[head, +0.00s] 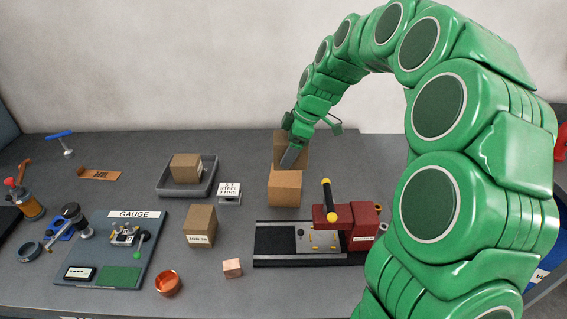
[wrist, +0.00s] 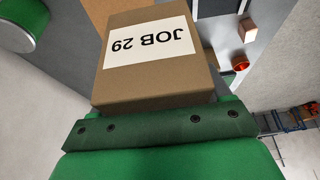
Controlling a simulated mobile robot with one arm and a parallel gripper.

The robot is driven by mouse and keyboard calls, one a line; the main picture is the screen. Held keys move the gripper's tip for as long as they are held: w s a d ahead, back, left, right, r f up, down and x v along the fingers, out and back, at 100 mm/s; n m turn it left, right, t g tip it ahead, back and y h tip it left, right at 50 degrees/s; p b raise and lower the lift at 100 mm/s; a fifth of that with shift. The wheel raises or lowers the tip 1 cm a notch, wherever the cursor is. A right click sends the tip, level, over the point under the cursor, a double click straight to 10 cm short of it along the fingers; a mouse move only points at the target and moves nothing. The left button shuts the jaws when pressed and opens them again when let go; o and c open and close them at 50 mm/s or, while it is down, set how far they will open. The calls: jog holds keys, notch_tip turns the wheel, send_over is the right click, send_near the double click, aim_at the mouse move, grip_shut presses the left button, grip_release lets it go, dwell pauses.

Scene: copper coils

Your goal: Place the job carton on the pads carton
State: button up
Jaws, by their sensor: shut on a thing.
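The job carton (wrist: 150,62) is a brown box with a white "JOB 29" label. In the wrist view my gripper (wrist: 155,125) is shut on it. In the head view my gripper (head: 291,154) holds the job carton (head: 281,143) up at the back of the bench, partly covering it. Another brown carton (head: 285,187) shows directly below it in the picture. No label on that lower carton is readable, so I cannot tell whether it is the pads carton. I cannot tell whether the two cartons touch.
A labelled carton (head: 200,226), a grey tray (head: 201,190) holding a carton (head: 186,168), a small sign (head: 229,191) and a gauge board (head: 112,255) lie to the left.

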jog(key=w+f, duration=0.1)
jog(key=f, duration=0.1)
jog(key=w+f, duration=0.2)
jog(key=w+a+f, duration=0.1)
jog(key=w+f, duration=0.1)
jog(key=shift+w, duration=0.15)
jog(key=shift+w+f, duration=0.1)
jog(key=shift+f, duration=0.25)
jog(key=shift+a+f, duration=0.1)
jog(key=shift+f, duration=1.15)
jog(key=shift+f, duration=0.15)
jog(key=o, duration=1.1)
jog(key=shift+o, duration=0.2)
